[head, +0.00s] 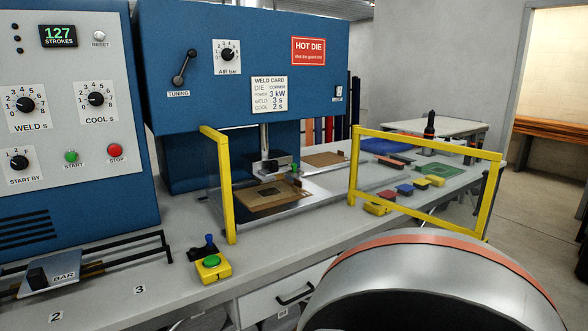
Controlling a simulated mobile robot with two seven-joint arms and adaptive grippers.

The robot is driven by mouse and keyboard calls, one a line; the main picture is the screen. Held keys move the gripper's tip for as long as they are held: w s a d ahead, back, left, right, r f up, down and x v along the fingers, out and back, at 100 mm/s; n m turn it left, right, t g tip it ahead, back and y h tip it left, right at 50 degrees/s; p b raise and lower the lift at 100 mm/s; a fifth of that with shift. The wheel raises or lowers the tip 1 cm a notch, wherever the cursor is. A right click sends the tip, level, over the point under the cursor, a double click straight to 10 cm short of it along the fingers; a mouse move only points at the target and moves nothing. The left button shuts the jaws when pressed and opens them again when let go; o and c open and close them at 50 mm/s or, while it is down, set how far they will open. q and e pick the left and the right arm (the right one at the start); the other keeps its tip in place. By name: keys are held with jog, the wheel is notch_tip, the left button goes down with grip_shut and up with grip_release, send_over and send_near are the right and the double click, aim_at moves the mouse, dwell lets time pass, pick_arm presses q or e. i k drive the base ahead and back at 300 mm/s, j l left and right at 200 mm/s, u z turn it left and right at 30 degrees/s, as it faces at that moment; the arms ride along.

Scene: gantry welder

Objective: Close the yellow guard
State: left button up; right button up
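The yellow guard shows as a yellow rectangular frame (354,168) on the right side of the die area, with open room between it and the yellow frame on the left. That left yellow frame (225,187) is seen nearly edge-on and stands upright on the bench. Between them, the front of the die area is uncovered. A brown plate (285,196) lies on the metal bed under the blue press head (262,55). Neither of my grippers is in view. A large rounded grey part with an orange band, likely mine, covers the lower right.
A control panel (70,90) stands on the left. Coloured blocks (405,189) lie behind the right frame. A bar fixture (55,272) is front left.

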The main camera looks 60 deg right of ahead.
aim_at(489, 180)
jog(key=k+l, duration=1.05)
jog(key=l, duration=0.25)
jog(key=k+l, duration=0.25)
jog(key=l, duration=0.15)
jog(key=k+l, duration=0.25)
jog(key=l, duration=0.2)
jog(key=k+l, duration=0.1)
jog(key=l, duration=1.35)
jog(key=i+l, duration=0.1)
jog(key=l, duration=0.4)
jog(key=i+l, duration=0.15)
jog(key=l, duration=0.15)
jog(key=i+l, duration=0.25)
jog(key=l, duration=0.3)
jog(key=k+j+z, duration=0.25)
jog(key=k, duration=0.7)
jog(key=l, duration=0.1)
